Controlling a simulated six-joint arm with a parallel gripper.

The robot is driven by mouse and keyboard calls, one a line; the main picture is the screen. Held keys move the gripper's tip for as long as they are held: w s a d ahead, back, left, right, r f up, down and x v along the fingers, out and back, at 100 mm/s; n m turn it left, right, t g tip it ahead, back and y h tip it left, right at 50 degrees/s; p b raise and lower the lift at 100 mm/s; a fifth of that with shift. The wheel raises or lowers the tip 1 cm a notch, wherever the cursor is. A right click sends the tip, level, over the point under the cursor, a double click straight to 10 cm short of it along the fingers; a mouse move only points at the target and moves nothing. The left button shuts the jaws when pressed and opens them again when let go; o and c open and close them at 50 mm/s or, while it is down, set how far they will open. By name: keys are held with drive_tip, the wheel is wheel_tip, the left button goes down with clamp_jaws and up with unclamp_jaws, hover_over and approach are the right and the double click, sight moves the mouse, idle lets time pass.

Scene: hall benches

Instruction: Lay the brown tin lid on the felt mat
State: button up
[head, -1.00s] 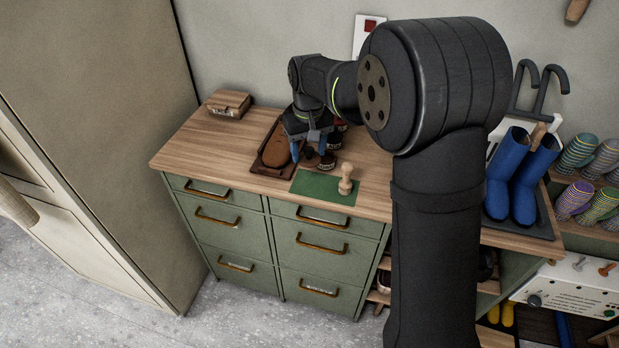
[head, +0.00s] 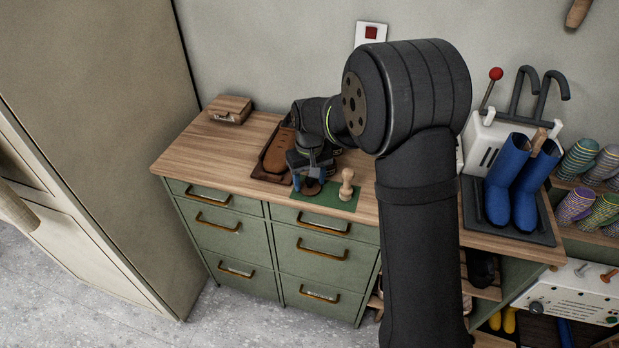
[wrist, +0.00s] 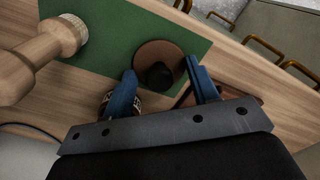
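The brown tin lid (wrist: 146,52) is a round disc with a dark knob, between the two blue fingers of my gripper (wrist: 160,70) in the wrist view. In the head view the lid (head: 311,187) is below my gripper (head: 311,178), over the left part of the green felt mat (head: 328,200). The mat also shows in the wrist view (wrist: 105,50). I cannot tell whether the lid touches the mat. My wrist hides part of it.
A wooden stamp-like piece (head: 346,186) stands on the mat's right part, close to my gripper. A dark brown tray (head: 264,174) with a brown object lies left of the mat. A patterned dark tin (wrist: 105,104) is partly hidden by a finger. A wooden box (head: 230,110) stands back left.

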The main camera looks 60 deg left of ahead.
drive_tip(key=o, duration=0.4)
drive_tip(key=shift+o, duration=0.2)
wheel_tip(320, 180, up, 12)
drive_tip(key=shift+r, duration=0.15)
idle(0.3)
drive_tip(key=shift+f, duration=4.4)
drive_tip(key=shift+f, duration=0.1)
